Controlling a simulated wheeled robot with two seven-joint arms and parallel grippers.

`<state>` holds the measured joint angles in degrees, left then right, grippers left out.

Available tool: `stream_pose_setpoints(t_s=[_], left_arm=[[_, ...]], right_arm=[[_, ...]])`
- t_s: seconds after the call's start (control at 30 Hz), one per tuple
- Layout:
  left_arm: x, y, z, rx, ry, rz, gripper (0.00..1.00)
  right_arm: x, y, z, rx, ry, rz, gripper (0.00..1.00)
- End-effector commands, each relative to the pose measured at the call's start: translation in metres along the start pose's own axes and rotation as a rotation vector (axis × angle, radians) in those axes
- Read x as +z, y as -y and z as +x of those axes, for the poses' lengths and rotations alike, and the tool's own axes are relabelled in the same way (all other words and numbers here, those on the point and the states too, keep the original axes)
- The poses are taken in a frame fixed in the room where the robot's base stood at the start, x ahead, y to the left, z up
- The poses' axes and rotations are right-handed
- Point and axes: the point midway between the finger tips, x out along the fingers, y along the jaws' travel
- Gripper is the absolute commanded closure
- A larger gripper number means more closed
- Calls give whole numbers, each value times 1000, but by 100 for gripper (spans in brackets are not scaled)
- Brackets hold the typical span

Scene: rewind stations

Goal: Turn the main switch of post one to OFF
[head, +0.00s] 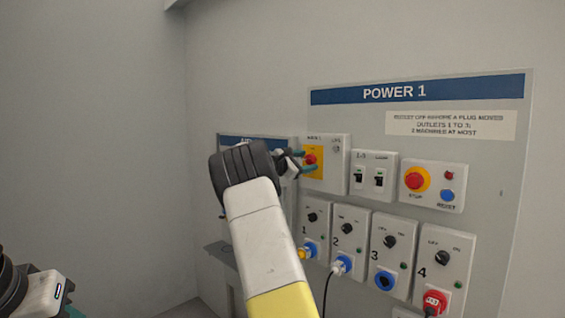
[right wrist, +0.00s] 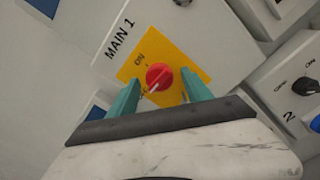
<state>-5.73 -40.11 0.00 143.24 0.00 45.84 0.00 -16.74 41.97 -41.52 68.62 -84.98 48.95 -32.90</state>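The MAIN 1 switch is a red knob (right wrist: 158,77) on a yellow plate (right wrist: 188,67). It also shows in the head view (head: 310,159), partly behind my gripper. A pale line on the knob runs toward the lower left in the right wrist view, but the setting is unclear. My right gripper (right wrist: 160,92) is open, its teal fingers on either side of the knob with gaps to it. My left arm's end shows at the head view's lower left, its fingers mostly out of frame.
The POWER 1 panel (head: 518,150) also holds two small breakers (head: 373,178), a red STOP button (head: 415,180) and a blue RESET button (head: 448,196). Below are numbered outlets with knobs, several plugged. A cable hangs from outlet 2. Another blue-headed panel (head: 230,140) stands left, behind my right arm.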

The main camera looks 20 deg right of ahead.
Motion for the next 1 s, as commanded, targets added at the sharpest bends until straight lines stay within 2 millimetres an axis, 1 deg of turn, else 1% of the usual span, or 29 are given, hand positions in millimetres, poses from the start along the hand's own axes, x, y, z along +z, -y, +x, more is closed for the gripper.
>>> stream_pose_setpoints(t_s=[0.27,0.37,0.47,0.7,0.8,1.0], left_arm=[[0,0,0,0,0,0,64],[0,0,0,0,0,0,64],[0,0,0,0,0,0,64],[0,0,0,0,0,0,64],[0,0,0,0,0,0,64],[0,0,0,0,0,0,64]], right_arm=[[0,0,0,1,0,1,41],[0,-1,-6,1,-1,2,41],[-1,-2,-19,2,-4,2,41],[0,-1,-60,2,-3,1,41],[0,-1,-71,1,-1,1,41],[0,0,-78,0,0,1,41]])
